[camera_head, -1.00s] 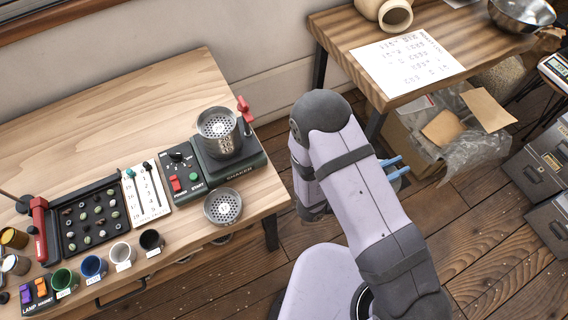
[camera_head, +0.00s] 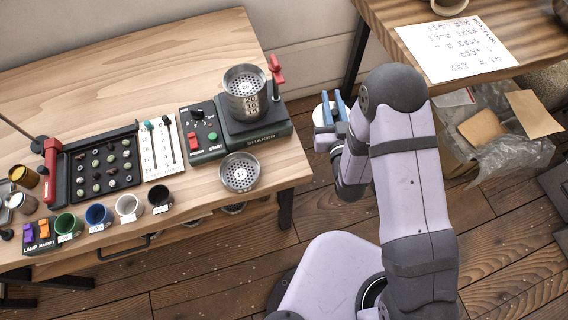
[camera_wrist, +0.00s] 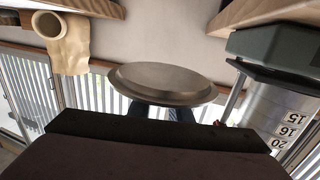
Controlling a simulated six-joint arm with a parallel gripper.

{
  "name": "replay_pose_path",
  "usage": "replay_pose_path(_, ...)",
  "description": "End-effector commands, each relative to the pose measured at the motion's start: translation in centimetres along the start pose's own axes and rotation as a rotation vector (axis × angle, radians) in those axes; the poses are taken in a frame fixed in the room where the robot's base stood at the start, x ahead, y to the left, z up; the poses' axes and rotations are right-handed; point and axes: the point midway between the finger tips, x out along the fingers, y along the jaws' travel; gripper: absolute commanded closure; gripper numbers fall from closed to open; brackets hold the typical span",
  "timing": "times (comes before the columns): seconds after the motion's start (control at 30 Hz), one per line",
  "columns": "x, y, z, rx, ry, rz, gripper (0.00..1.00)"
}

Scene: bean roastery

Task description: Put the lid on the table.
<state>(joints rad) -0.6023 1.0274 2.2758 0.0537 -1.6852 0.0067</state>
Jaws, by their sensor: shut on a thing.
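My gripper (camera_head: 334,106), with blue fingers, is shut on a round metal lid (camera_wrist: 165,83). In the head view the lid (camera_head: 319,114) shows as a pale disc, partly covered by the fingers. The gripper and lid are in the air just past the right edge of the pale wooden table (camera_head: 150,72), to the right of the shaker (camera_head: 262,136). The fingers (camera_wrist: 165,112) show under the lid in the wrist view, mostly hidden behind it.
A metal sieve cup (camera_head: 245,100) stands on the shaker, and a loose sieve disc (camera_head: 240,172) lies in front. A red clamp handle (camera_head: 276,66) rises beside the cup. Controls, a bean tray (camera_head: 104,166) and several cups fill the front left. The table's back area is clear.

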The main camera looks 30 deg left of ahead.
Motion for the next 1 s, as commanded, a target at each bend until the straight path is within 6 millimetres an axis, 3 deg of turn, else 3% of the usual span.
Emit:
replay_pose_path(0.23,0.6,-7.0,-1.9,-0.019,0.006,-0.343,1.00)
replay_pose_path(0.5,-2.3,-13.1,-3.3,-0.037,0.004,-0.708,1.00)
replay_pose_path(0.7,-5.8,-16.0,-3.3,-0.047,0.002,-0.952,1.00)
replay_pose_path(1.0,-9.8,-17.6,-2.7,-0.056,0.000,-1.178,1.00)
